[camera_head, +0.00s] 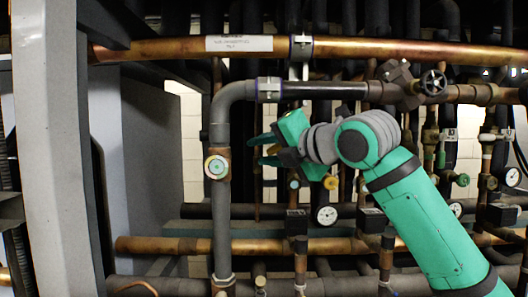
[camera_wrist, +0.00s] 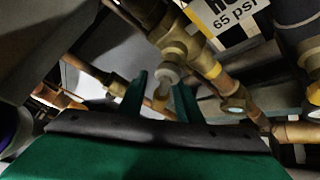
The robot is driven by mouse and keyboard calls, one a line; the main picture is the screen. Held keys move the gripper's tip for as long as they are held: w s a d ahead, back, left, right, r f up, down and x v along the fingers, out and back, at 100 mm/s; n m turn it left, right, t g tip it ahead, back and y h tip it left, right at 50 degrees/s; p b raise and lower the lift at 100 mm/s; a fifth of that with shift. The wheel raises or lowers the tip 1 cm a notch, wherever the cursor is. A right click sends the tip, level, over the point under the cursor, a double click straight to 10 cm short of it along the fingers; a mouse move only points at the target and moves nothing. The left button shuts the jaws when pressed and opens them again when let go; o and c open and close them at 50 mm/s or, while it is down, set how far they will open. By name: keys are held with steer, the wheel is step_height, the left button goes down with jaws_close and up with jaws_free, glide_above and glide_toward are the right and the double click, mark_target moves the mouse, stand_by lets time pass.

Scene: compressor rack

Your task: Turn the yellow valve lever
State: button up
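My gripper (camera_head: 258,150) is open in the head view, its two green fingers pointing left, close to the upright grey pipe. In the wrist view my gripper (camera_wrist: 162,80) has its fingers apart. A brass valve (camera_wrist: 176,47) with a pale cap and a small yellowish-tan part (camera_wrist: 160,97) shows between and beyond the fingers. I cannot tell whether this part is the yellow lever or whether a finger touches it. A small yellow round part (camera_head: 330,183) shows below my wrist in the head view. No clear lever shape shows there.
An upright grey pipe (camera_head: 220,120) with a round gauge-like fitting (camera_head: 216,167) stands left of my gripper. A copper pipe (camera_head: 380,50) runs across above. Dial gauges (camera_head: 326,215) and lower pipes crowd below. A "65 psi" label (camera_wrist: 232,20) shows in the wrist view.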

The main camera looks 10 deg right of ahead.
mark_target(277, 149)
steer(key=v, duration=1)
steer(key=shift+s+d, duration=0.2)
steer(key=shift+s, duration=0.1)
